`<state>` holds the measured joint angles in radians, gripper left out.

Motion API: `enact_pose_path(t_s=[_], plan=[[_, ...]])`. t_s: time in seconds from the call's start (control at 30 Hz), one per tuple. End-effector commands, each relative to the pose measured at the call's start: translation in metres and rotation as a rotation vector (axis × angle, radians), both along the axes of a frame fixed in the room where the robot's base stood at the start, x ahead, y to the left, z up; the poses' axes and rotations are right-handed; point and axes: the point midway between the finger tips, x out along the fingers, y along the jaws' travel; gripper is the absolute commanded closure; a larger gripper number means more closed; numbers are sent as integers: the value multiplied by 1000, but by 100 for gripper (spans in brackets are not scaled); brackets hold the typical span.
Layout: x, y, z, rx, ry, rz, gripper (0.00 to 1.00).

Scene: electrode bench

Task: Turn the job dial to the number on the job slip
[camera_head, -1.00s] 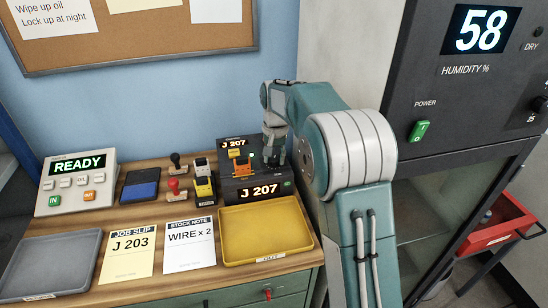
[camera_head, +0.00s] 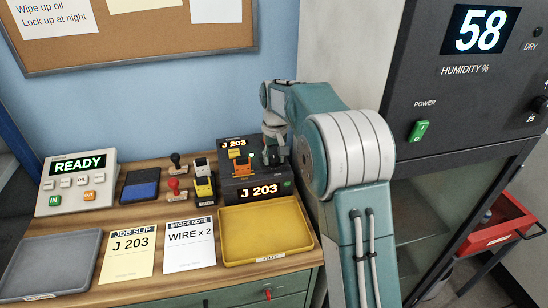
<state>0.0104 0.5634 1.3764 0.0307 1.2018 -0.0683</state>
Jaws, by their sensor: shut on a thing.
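The job slip (camera_head: 128,262) lies on the bench and reads J 203. The dark job dial unit (camera_head: 233,193) stands at the back right of the bench, and its displays read J 203. My gripper (camera_head: 271,158) is at the right side of this unit, shut on what appears to be the job dial. The dial itself is hidden behind my fingers and too small to make out. Orange parts show on the unit left of my gripper.
A yellow OUT tray (camera_head: 268,252) sits in front of the dial unit. A stock note (camera_head: 190,256) lies beside the slip. Stamps (camera_head: 178,185), a blue ink pad (camera_head: 141,191), a READY terminal (camera_head: 78,180) and a grey tray (camera_head: 28,290) fill the left. The humidity cabinet (camera_head: 440,180) stands right of my arm.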

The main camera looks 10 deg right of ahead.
Motion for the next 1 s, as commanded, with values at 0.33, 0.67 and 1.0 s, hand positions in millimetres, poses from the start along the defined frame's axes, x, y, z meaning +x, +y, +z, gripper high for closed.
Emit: enact_pose_path(t_s=[0.33, 0.67, 1.0], plan=[[-1, 1, -4, 0, 9, 115, 100], [-1, 1, -5, 0, 9, 127, 100], [-1, 0, -3, 1, 5, 126, 21]])
